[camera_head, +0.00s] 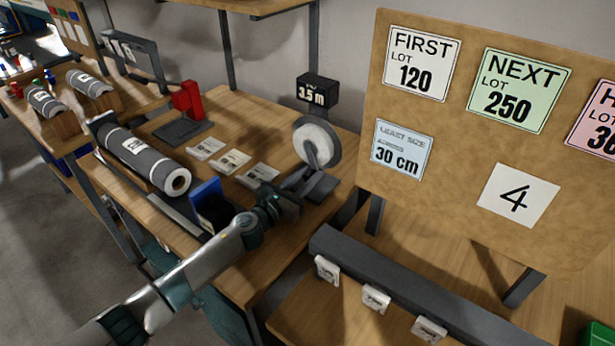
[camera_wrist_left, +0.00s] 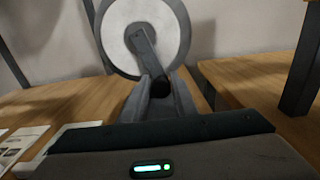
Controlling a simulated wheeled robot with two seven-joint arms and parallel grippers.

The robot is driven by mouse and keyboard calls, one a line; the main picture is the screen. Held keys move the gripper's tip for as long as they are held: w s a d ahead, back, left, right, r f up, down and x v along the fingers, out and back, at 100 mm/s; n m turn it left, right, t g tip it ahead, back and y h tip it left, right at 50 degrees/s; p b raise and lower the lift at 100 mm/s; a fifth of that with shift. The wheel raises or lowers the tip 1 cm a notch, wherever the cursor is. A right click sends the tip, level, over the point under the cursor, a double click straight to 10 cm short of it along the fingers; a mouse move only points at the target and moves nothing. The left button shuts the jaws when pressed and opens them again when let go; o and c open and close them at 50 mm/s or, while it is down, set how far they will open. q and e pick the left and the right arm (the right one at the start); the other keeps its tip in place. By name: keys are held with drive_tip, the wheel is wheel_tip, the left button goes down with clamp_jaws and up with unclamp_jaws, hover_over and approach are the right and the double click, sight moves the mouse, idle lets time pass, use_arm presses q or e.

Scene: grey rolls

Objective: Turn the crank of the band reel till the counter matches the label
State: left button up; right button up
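The band reel (camera_head: 312,140) is a white disc with a grey rim on a dark stand at the table's right end. Its grey crank arm (camera_wrist_left: 146,55) hangs down from the hub to a dark handle (camera_wrist_left: 161,86). The counter (camera_head: 317,91) is a black box above the reel and reads 3.5 m. Cards (camera_head: 230,162) lie left of the reel; their print is too small to read, and I cannot tell which is the label. My left gripper (camera_head: 285,203) is just in front of the reel stand, below the crank. My right gripper is out of view.
A dark grey roll (camera_head: 145,160) lies left of the cards. A blue-backed dark device (camera_head: 210,205) stands beside my left forearm. A red device (camera_head: 187,100) is behind. A board with lot signs (camera_head: 450,160) rises at right, above a dark rail (camera_head: 400,285) with white tags.

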use_arm(q)
clamp_jaws()
drive_tip(key=shift+f, duration=0.1)
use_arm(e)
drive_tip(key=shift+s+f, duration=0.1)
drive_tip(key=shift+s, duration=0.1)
